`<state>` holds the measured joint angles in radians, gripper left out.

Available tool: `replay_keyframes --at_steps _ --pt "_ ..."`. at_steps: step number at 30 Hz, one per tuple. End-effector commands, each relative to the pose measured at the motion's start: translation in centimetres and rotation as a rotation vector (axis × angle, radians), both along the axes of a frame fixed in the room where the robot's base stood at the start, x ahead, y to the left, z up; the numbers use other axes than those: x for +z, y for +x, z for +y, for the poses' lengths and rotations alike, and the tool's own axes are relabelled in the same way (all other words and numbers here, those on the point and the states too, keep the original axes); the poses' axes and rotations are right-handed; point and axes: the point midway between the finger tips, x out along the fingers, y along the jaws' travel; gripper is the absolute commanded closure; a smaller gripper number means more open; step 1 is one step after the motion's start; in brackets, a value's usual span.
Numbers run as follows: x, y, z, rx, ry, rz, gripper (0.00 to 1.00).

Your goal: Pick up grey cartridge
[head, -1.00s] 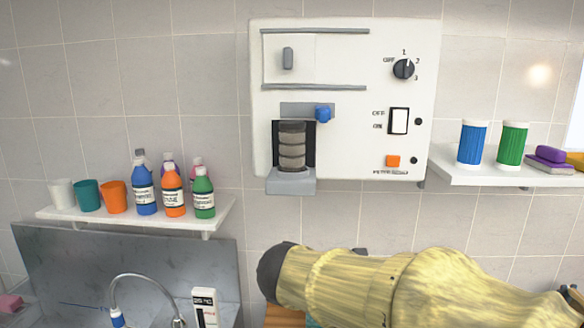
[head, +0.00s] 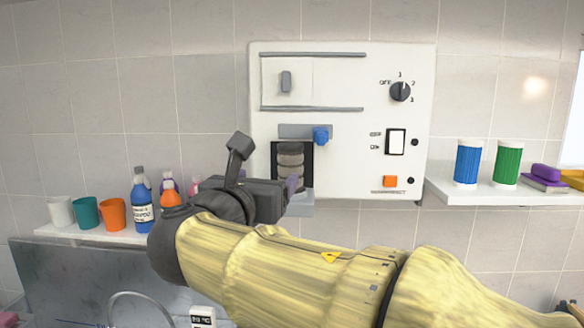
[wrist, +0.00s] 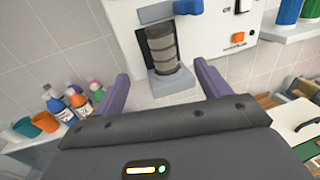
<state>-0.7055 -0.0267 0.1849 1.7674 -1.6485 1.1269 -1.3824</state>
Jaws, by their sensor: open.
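The grey cartridge (head: 290,158) is a ribbed dark cylinder standing upright in the dark slot of the white wall unit (head: 345,75). In the wrist view the cartridge (wrist: 163,48) rests on a grey ledge (wrist: 170,84), below a blue knob (wrist: 188,7). My gripper (head: 287,190) is in front of the slot in the head view and hides the cartridge's lower part and some of the ledge. In the wrist view my gripper (wrist: 161,78) is open, its two purple fingers apart on either side of the ledge. The cartridge lies beyond the fingertips, roughly centred between them, with nothing held.
A left shelf (head: 45,232) holds cups and several bottles, partly hidden by my arm. A right shelf (head: 470,195) holds a blue canister (head: 468,162) and a green canister (head: 506,163). The unit has a dial (head: 400,91), a switch and an orange button.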

Motion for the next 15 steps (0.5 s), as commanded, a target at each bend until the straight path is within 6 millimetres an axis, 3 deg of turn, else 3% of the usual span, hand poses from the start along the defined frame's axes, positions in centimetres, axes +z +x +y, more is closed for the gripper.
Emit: replay_keyframes --at_steps 15 --pt "0.4 8.9 -2.1 -0.003 -0.001 0.002 0.25"
